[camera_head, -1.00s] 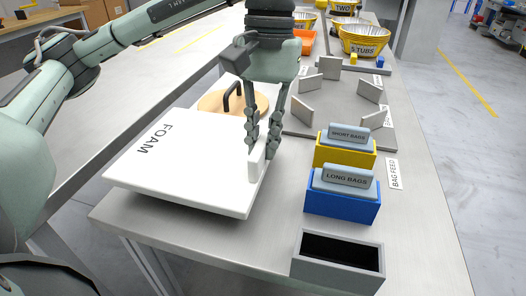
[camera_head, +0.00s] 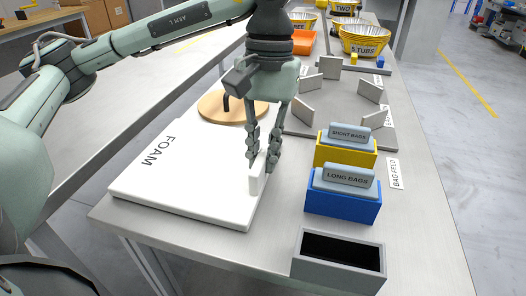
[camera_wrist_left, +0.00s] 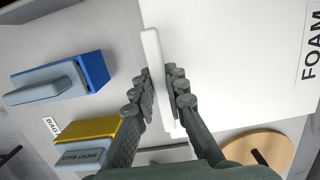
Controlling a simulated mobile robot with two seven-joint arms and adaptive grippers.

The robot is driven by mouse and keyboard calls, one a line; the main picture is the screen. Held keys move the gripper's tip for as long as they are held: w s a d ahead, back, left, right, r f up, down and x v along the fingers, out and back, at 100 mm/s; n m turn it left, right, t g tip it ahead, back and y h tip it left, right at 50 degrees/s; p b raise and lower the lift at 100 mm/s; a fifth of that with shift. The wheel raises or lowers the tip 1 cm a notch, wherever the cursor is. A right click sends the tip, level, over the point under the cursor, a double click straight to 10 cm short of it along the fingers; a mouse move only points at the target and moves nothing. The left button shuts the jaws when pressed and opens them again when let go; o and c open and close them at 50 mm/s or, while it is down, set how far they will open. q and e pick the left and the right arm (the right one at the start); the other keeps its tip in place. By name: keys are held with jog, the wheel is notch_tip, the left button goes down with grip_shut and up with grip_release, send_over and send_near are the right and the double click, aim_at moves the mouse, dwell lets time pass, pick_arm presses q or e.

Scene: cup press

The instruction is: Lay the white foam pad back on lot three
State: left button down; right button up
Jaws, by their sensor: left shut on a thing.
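The white foam pad (camera_head: 185,185), marked FOAM, lies flat over the left front part of the grey table, low against its top. An upright white tab (camera_head: 256,181) stands at its right edge. My left gripper (camera_head: 263,160) points down and is shut on this tab. In the left wrist view, the tab (camera_wrist_left: 151,50) runs between the two fingers and the pad (camera_wrist_left: 235,60) spreads to the right. Whatever is under the pad is hidden, and I see no lot three label. My right gripper is not in view.
A round wooden lid (camera_head: 232,108) with a dark handle lies just behind the pad. To the right stand a blue long bags box (camera_head: 342,206), a yellow short bags box (camera_head: 345,157) and an empty grey bin (camera_head: 338,262). A grey plate (camera_head: 340,115) with upright fins lies farther back.

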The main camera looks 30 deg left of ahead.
pick_arm(q)
jog(key=c, duration=1.5)
grip_release()
jog(key=shift+c, duration=0.2)
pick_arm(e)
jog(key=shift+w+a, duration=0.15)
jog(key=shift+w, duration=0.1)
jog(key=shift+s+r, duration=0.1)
